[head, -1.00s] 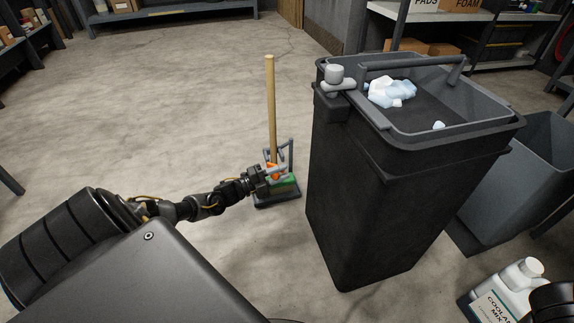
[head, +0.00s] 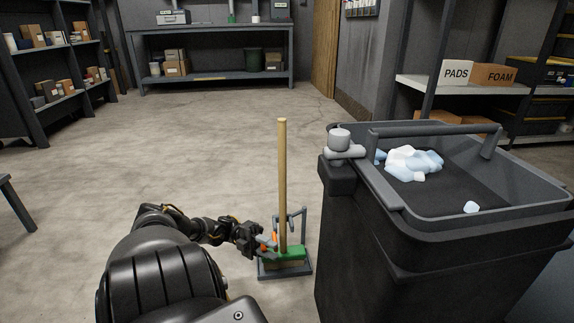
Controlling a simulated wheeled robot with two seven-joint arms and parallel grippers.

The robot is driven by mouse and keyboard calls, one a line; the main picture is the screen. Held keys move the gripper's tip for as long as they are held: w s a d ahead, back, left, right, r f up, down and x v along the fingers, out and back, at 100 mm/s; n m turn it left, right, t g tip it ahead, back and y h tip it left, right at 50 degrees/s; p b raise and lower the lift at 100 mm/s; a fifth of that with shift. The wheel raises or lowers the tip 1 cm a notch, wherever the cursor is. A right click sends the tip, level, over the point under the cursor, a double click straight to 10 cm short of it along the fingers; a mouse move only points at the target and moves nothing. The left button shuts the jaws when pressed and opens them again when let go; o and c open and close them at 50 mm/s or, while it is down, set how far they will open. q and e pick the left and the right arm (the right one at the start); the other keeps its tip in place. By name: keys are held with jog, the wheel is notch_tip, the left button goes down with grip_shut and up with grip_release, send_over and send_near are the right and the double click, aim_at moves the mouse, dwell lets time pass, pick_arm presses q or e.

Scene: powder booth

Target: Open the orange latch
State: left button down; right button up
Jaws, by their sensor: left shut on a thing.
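The orange latch (head: 275,237) shows as a small patch of orange on a low stand (head: 299,268) on the floor. The stand has a grey upright frame and holds a green broom head (head: 287,253) with an upright wooden handle (head: 282,180). My left gripper (head: 265,243) is at the latch and is shut on it; its fingers hide part of the latch. Whether the latch is open or closed is too small to tell. My right gripper does not show.
A large dark bin (head: 375,245) with crumpled white rags (head: 412,161) stands close on the right. A workbench (head: 213,51) and shelves (head: 60,62) line the back and left. A shelf with boxes (head: 493,75) is at the right. The floor between is clear.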

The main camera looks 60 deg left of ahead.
pick_arm(q)
jog(key=shift+s+a+m+g+h+b, duration=0.2)
jog(key=shift+m+g+b, duration=0.2)
jog(key=shift+g, duration=0.2)
jog(key=shift+s+a+m+g+h+b, duration=0.1)
jog(key=shift+m+g+h+b, duration=0.15)
jog(key=shift+g+b, duration=0.3)
jog(key=c, duration=1.4)
grip_release()
jog(key=shift+o, duration=1.3)
jog(key=shift+r, duration=0.1)
